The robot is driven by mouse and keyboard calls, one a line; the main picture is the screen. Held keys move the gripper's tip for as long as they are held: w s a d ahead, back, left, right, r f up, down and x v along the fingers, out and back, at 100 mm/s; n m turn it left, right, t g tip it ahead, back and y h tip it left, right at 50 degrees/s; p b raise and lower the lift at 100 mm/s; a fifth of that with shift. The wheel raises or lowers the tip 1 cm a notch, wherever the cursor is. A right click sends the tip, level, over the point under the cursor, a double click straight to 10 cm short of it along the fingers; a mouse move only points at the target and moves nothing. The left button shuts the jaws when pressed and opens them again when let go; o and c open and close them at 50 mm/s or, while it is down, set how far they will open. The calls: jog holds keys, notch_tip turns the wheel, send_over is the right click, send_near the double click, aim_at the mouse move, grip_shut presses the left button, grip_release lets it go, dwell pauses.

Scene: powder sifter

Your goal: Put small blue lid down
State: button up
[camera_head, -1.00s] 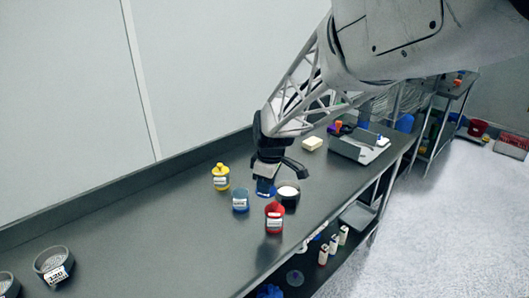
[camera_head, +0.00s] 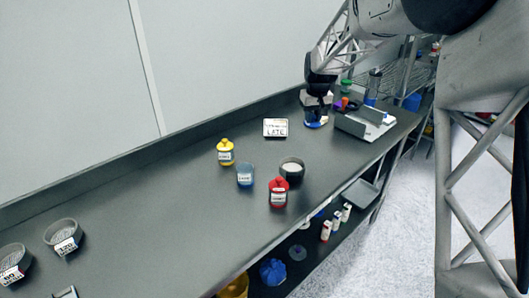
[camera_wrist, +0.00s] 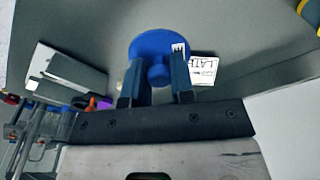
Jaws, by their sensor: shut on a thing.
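The small blue lid (camera_wrist: 160,44) is a round disc with a knob. My gripper (camera_wrist: 156,84) is shut on the knob, one finger on each side. In the head view the lid (camera_head: 316,123) shows beneath my gripper (camera_head: 317,114), low over the far part of the dark bench, right of a white label plate (camera_head: 275,127). I cannot tell whether the lid touches the bench. An open blue jar (camera_head: 245,175) stands nearer, between a yellow jar (camera_head: 226,153) and a red jar (camera_head: 278,192).
A dark bowl with white powder (camera_head: 292,168) stands near the jars. A grey tray-like device (camera_head: 365,125) is just right of my gripper. Sieves (camera_head: 62,236) stand at the near left. The bench between the jars and my gripper is clear.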

jog(key=shift+w+d+f+m, duration=0.1)
jog(key=shift+w+d+m, duration=0.25)
jog(key=shift+w, duration=0.1)
jog(key=shift+w+d+f, duration=0.1)
jog(key=shift+w+f, duration=0.15)
jog(key=s+a+f+n, duration=0.2)
jog(key=s+a+f, duration=0.1)
jog(key=s+a, duration=0.1)
jog(key=s+a+f+n, duration=0.2)
jog(key=s+a+f, duration=0.1)
jog(key=s+a, duration=0.1)
jog(key=s+a+f+n, duration=0.2)
jog(key=s+a+f, duration=0.1)
jog(key=s+a, duration=0.1)
jog(key=shift+a+f+n+y, duration=0.15)
jog(key=shift+a+f, duration=0.05)
jog(key=shift+a, duration=0.25)
jog(key=shift+a+f+n+y, duration=0.1)
jog(key=shift+a+f+y, duration=0.05)
jog(key=shift+a, duration=0.3)
jog(key=shift+w, duration=0.1)
jog(key=w+a, duration=0.1)
jog(key=w, duration=0.4)
jog(key=w+a+f, duration=0.1)
jog(key=w, duration=0.4)
jog(key=w+a, duration=0.2)
jog(key=w, duration=0.3)
jog(key=shift+w+f, duration=0.25)
jog(key=shift+f, duration=1.75)
